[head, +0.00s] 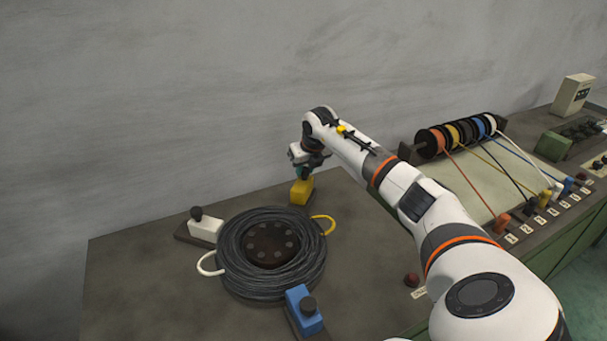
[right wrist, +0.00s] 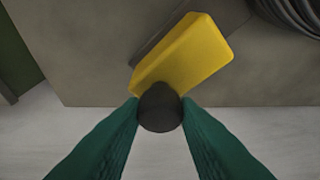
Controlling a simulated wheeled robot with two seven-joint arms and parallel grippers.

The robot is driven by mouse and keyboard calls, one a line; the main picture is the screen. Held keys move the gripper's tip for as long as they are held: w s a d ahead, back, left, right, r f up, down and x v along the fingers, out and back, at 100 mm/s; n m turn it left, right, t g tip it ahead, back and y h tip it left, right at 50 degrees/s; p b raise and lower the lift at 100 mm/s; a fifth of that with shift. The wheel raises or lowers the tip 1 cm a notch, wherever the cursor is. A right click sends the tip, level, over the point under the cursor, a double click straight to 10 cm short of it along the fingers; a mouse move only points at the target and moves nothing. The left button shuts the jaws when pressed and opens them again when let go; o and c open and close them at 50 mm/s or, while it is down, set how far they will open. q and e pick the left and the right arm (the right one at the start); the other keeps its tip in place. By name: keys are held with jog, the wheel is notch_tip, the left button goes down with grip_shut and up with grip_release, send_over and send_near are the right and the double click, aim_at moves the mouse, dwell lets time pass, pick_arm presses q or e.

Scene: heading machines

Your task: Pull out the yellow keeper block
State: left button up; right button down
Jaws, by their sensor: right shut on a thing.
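The yellow keeper block (head: 301,192) stands at the back of the table, behind the wire coil. It also shows in the right wrist view (right wrist: 192,52), with a dark round knob (right wrist: 160,107) at its near end. My right gripper (head: 305,173) is over the block in the head view. Its green fingers (right wrist: 160,112) are shut on the knob, one on each side. A dark strip lies along the block's side in the right wrist view; I cannot tell how far the block sits on it. My left gripper is not in view.
A black wire coil (head: 232,254) with a yellow and a white loop lies in front of the block. A white block (head: 206,228) and a blue block (head: 304,311) stand around it. Coloured spools (head: 452,137) stand right. A grey wall rises behind.

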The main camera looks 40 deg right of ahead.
jog(key=shift+d+r, duration=0.2)
jog(key=c, duration=1.3)
grip_release()
jog(key=shift+o, duration=1)
jog(key=shift+w+d+f, duration=0.1)
jog(key=shift+f, duration=0.1)
jog(key=b+v, duration=0.1)
jog(key=v, duration=1.1)
jog(key=shift+b, duration=0.3)
jog(key=shift+r, duration=0.1)
